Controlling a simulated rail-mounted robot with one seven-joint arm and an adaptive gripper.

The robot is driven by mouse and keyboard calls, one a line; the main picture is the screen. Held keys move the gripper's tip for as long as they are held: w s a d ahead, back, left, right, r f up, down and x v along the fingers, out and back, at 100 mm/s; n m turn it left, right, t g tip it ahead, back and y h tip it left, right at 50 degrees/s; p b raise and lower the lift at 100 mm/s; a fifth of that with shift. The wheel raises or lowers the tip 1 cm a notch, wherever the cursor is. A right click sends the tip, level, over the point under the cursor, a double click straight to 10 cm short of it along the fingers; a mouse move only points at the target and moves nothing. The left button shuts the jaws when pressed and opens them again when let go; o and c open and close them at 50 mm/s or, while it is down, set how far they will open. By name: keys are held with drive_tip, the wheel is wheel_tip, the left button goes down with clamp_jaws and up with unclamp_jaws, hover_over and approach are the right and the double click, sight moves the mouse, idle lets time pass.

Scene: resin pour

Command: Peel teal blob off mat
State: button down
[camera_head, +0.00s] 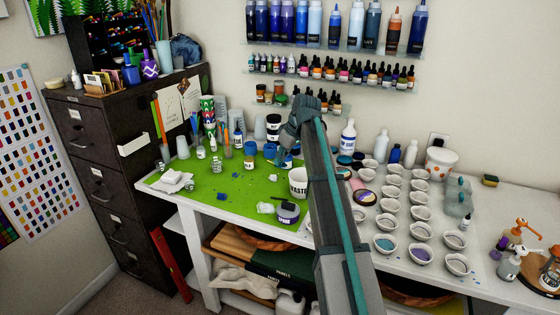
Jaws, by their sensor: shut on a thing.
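The green mat (225,200) covers the left part of the white table. My arm reaches from the bottom of the picture toward the mat's back right. My gripper (284,161) is small in view, low at that edge, behind the white WASTE cup. It is shut on a small blue-teal thing that appears to be the teal blob; its outline is hard to make out. I cannot tell whether the blob still touches the mat. Small dark spots lie elsewhere on the mat.
The WASTE cup (298,183) and a purple-labelled jar (288,212) stand close in front. A blue-and-white jar (250,154) and several bottles stand behind and left. Crumpled white paper (174,180) lies at the mat's left. Rows of small cups (420,229) fill the table right of my arm.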

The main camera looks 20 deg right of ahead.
drive_tip(key=shift+r+p, duration=1.2)
drive_tip(key=shift+r, duration=0.8)
